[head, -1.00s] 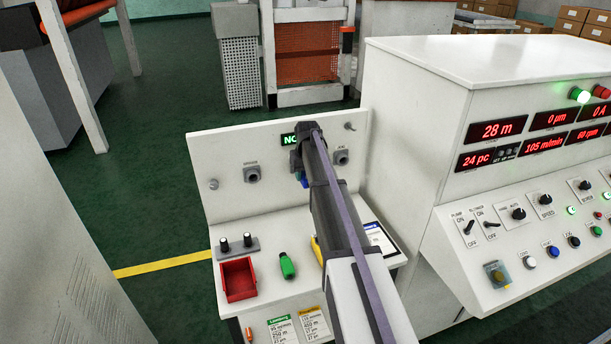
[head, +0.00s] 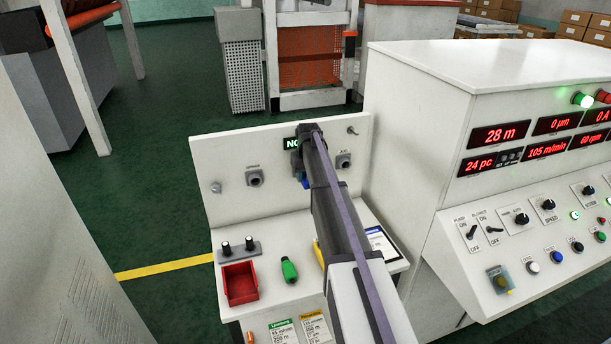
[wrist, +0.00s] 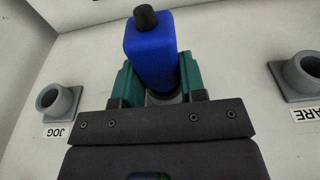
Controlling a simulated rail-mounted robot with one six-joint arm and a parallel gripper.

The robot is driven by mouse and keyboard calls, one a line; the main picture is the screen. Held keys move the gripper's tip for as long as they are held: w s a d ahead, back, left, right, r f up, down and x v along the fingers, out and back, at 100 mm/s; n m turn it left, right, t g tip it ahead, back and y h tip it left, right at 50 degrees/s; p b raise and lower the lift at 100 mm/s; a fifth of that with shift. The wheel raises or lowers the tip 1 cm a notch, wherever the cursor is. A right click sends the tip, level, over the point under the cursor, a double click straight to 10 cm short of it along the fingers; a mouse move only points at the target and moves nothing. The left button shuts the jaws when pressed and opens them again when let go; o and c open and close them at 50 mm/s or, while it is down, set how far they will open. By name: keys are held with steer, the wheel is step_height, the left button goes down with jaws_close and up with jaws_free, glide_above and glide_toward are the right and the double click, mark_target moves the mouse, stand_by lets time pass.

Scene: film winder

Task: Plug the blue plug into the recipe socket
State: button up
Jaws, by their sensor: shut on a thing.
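The blue plug (wrist: 150,48) is between the teal finger pads of my gripper (wrist: 159,82) in the wrist view, its black end pointing up in the picture. Only a small blue part of the plug (head: 305,184) shows in the head view, below my gripper (head: 301,164). My gripper is shut on it close to the upright white panel, under the lit green sign. A grey round part (wrist: 165,98) shows behind the plug, in line with the middle socket position. The middle socket is mostly hidden, so I cannot tell whether the plug is seated.
Grey side sockets flank my gripper: JOG (wrist: 60,101) and SPARE (wrist: 298,77) in the wrist view. A green plug (head: 289,270) and a red tray (head: 240,283) are on the shelf. A large control console (head: 420,130) stands close on the right.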

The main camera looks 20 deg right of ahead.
steer(key=shift+w, duration=0.1)
stand_by(0.3)
steer(key=shift+w, duration=0.15)
steer(key=o, duration=1)
steer(key=shift+o, duration=0.2)
step_height(320, 180, up, 11)
steer(key=s+p, duration=0.1)
steer(key=p, duration=0.9)
steer(key=shift+s+f+p, duration=0.15)
steer(key=shift+s+p, duration=0.15)
steer(key=shift+p, duration=0.05)
steer(key=shift+a, duration=0.1)
